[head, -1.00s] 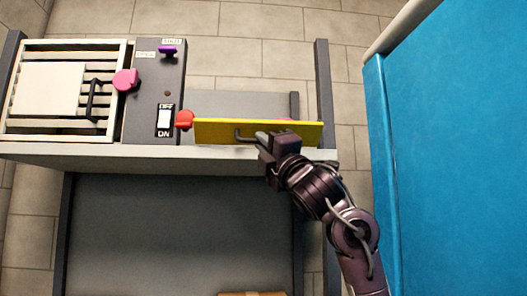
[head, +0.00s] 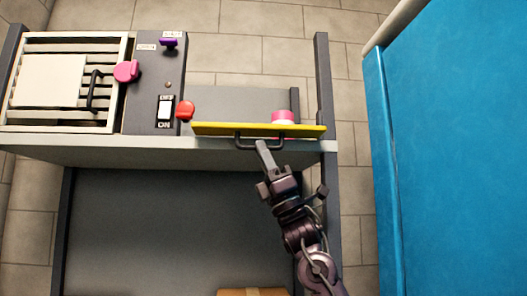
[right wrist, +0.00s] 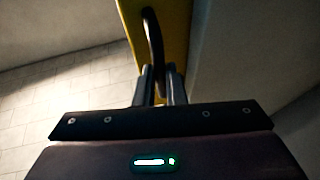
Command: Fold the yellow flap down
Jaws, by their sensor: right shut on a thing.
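The yellow flap (head: 215,130) stands along the front edge of the shelf, seen nearly edge-on from above in the head view. A black handle (head: 243,145) sticks out from its front face. My right gripper (head: 261,144) reaches up from below and is shut on the handle. In the right wrist view the gripper (right wrist: 160,88) has its two fingers closed around the dark handle bar (right wrist: 153,40), with the yellow flap (right wrist: 175,25) behind it. My left gripper is not in view.
A grey control box (head: 150,90) with a white switch (head: 166,108), a red knob (head: 185,110) and a purple knob (head: 168,43) stands left of the flap. A pink-and-white round thing (head: 282,117) sits behind the flap. A slatted vent (head: 30,113) is at far left; a blue panel (head: 455,150) stands at right.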

